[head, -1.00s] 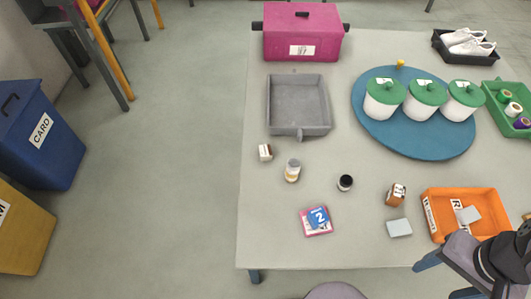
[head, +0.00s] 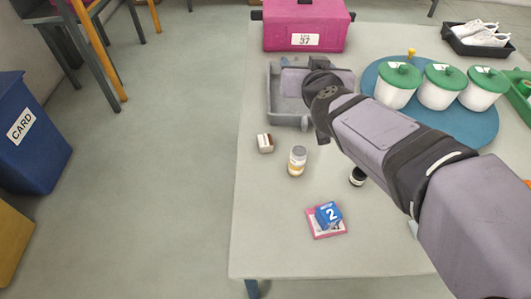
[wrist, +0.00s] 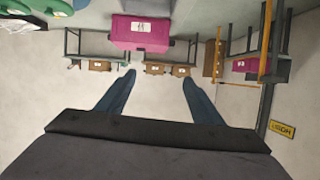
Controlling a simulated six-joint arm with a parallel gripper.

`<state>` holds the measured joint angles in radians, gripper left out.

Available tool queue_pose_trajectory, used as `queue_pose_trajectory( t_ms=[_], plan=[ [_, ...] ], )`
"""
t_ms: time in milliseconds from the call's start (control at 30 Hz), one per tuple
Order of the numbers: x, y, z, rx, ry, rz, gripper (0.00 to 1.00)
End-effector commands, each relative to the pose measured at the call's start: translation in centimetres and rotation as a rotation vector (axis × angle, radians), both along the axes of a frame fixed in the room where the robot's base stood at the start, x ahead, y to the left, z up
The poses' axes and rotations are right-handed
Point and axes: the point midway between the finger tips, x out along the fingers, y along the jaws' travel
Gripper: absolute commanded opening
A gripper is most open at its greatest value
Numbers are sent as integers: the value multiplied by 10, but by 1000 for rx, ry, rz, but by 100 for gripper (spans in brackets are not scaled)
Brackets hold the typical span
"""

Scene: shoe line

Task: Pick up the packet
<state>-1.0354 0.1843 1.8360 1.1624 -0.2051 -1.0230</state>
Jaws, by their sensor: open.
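A small blue packet marked 2 (head: 328,214) lies on a pink square (head: 315,233) near the table's front left. I cannot tell for certain that it is the task's packet. My gripper (wrist: 158,92) is open, its two blue-grey fingers spread with nothing between them in the wrist view. In the head view my arm's end is over the right part of the grey tray (head: 287,121), well behind the blue packet. The fingers are hard to make out there. My arm hides the table's right front.
A small brown-and-white box (head: 265,143), a white bottle (head: 297,161) and a dark-lidded jar (head: 357,176) stand between tray and packet. The magenta box (head: 305,28) is at the back. Green-lidded pots (head: 398,86) stand on a blue round board (head: 450,129). The table's left front is clear.

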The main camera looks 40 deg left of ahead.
Motion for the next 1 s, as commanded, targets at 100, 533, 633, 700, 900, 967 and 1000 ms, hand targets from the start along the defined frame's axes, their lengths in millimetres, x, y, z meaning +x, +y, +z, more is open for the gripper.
queue_pose_trajectory(
  t_ms=[100, 533, 633, 700, 900, 967, 1000],
  plan=[
    [-20, 27, -11, 12, -35, -1, 61],
    [-61, 64, -44, -2, -85, -32, 61],
    [-62, 64, -58, -1, -83, -29, 61],
    [-61, 64, -72, -3, -84, -31, 61],
    [-62, 64, -121, -5, -82, -27, 61],
    [-62, 63, -147, -10, -82, -28, 61],
    [-62, 63, -170, -14, -81, -27, 61]
  ],
)
